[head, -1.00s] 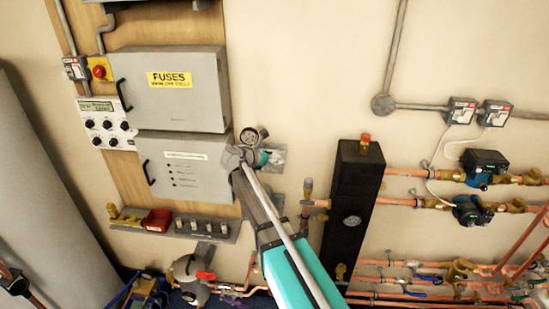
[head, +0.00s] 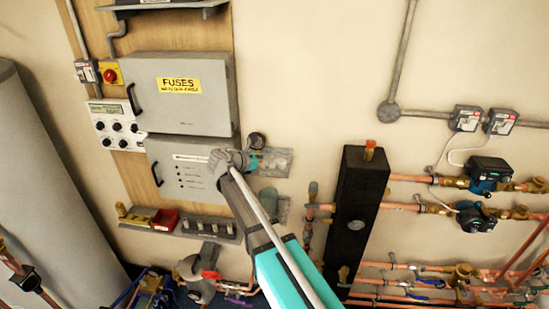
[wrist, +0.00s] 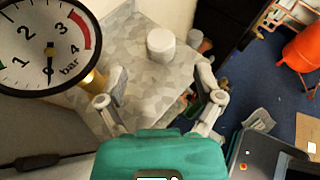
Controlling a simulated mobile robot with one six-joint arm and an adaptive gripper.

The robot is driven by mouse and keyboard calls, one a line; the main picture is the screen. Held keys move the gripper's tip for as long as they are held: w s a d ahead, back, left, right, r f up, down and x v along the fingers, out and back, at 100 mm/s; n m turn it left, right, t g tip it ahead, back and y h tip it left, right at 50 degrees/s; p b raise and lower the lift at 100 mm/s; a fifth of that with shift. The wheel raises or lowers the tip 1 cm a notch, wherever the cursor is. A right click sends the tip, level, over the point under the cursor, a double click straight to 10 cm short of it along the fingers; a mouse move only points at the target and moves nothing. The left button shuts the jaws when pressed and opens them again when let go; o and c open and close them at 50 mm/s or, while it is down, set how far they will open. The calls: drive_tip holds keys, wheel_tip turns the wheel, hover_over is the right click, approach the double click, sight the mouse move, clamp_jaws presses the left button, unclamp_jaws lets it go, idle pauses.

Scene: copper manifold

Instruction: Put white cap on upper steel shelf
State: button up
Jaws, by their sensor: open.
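The white cap (wrist: 160,44) is a short round piece standing on a mottled grey steel shelf (wrist: 137,58) in the wrist view. My gripper (wrist: 160,92) is open and empty, its two fingers apart, with the cap beyond the fingertips and between their lines. In the head view my gripper (head: 253,161) is by the wall, just left of the upper steel shelf (head: 278,160). A lower steel shelf (head: 274,206) is below it.
A pressure gauge (wrist: 47,45) is close to my left finger. The fuse box (head: 180,92) and a grey control box (head: 180,168) are left of the shelves. A black column (head: 355,215) and copper pipes are to the right.

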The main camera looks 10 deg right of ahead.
drive_tip(key=shift+p+v, duration=0.7)
drive_tip(key=shift+v, duration=1.65)
drive_tip(key=s+d+f+m+g+y, duration=0.2)
drive_tip(key=s+d+f+m+y, duration=0.1)
drive_tip(key=s+m, duration=0.4)
drive_tip(key=s+d+f+m+g+y, duration=0.2)
drive_tip(key=s+d+f+m+y, duration=0.1)
drive_tip(key=s+m, duration=0.5)
drive_tip(key=s+d+f+m+g+y, duration=0.2)
drive_tip(key=s+f+m+y, duration=0.3)
drive_tip(key=s+m, duration=0.3)
drive_tip(key=shift+s+d+f+y, duration=0.25)
drive_tip(key=shift+s+d+y, duration=0.25)
drive_tip(key=shift+s+d, duration=0.1)
